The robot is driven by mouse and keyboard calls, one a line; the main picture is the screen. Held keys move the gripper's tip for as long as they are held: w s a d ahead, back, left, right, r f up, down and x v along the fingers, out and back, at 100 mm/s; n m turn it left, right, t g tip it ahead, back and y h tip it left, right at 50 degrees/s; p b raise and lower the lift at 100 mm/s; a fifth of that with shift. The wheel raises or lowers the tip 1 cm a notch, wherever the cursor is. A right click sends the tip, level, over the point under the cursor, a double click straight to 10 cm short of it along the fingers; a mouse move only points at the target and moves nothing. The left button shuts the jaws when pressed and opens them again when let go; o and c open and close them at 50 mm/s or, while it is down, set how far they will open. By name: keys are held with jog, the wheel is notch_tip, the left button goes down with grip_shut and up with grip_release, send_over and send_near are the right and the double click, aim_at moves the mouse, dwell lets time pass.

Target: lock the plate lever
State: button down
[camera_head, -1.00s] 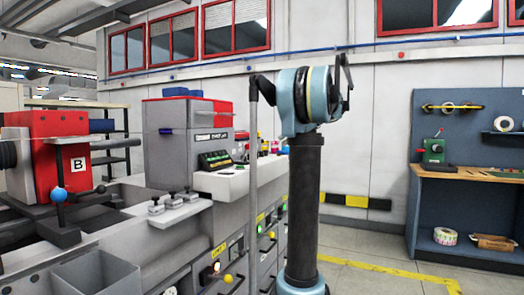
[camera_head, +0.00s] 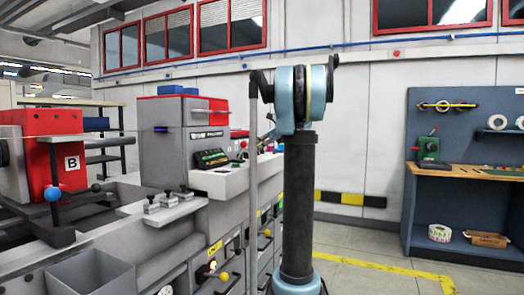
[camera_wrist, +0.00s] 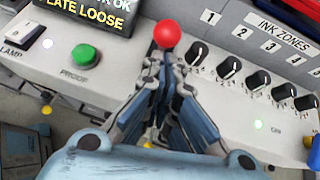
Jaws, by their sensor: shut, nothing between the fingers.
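In the wrist view a red ball knob (camera_wrist: 167,34) stands on the pale control panel, between a green button and a row of black dials. It looks like the lever's handle, though its dark stem is partly hidden by my fingers. My gripper (camera_wrist: 164,72) is shut and empty, its fingertips just below the red ball in the picture. I cannot tell whether they touch it. The display (camera_wrist: 90,12) at the top reads "PLATE LOOSE". In the head view the panel (camera_head: 222,182) is left of my arm, which hides part of it.
The green PROOF button (camera_wrist: 82,58) is left of my gripper. Black dials (camera_wrist: 228,68) under the "INK ZONES" labels lie to the right. In the head view a blue-ball lever (camera_head: 53,194) stands by the red B unit (camera_head: 70,150). Floor is clear before the blue bench (camera_head: 462,175).

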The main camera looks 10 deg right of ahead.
jog(key=shift+w+a, duration=0.1)
jog(key=shift+a, duration=0.15)
jog(key=shift+r, duration=0.15)
